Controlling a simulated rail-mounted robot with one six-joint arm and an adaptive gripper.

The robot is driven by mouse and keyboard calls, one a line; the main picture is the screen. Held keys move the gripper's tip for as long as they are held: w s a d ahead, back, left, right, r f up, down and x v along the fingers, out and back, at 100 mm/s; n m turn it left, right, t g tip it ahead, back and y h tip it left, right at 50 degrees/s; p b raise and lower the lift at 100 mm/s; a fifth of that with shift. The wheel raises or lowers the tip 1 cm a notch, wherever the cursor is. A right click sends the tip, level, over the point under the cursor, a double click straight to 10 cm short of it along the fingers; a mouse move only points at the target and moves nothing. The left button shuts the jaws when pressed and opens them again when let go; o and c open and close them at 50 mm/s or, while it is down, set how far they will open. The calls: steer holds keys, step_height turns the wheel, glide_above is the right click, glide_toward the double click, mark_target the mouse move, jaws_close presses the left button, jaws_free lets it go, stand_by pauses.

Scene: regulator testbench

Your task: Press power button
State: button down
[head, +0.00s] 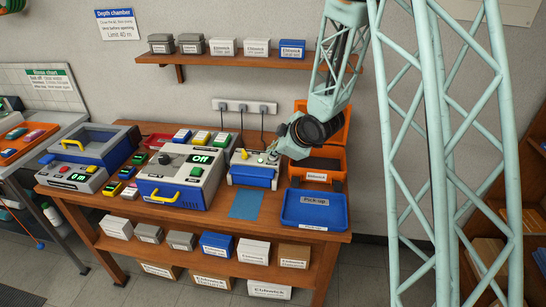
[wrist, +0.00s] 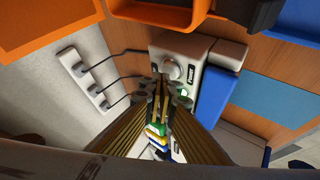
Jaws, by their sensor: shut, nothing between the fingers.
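A small grey unit (head: 239,170) with a blue front stands on the bench. The wrist view shows its top (wrist: 198,48) with a pale round button (wrist: 171,70) beside a black "Power" label (wrist: 191,76). A green glow (wrist: 185,93) shows near the fingers. My gripper (wrist: 161,78) is shut and empty, with its tips over the unit's top, close to the round button. I cannot tell if they touch it. In the head view my gripper (head: 274,146) reaches in from the right and partly covers the unit.
A larger grey box (head: 181,181) with an "Off" display stands to the left. A blue mat (head: 246,205) lies in front. A socket strip (head: 245,106) with cables is on the wall behind.

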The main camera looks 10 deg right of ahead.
mark_target(273, 158)
steer(key=shift+f+b, duration=0.45)
steer(key=shift+b, duration=0.1)
stand_by(0.4)
steer(key=shift+r, duration=0.5)
stand_by(0.7)
steer(key=shift+r+p, duration=2.35)
steer(key=shift+r, duration=0.6)
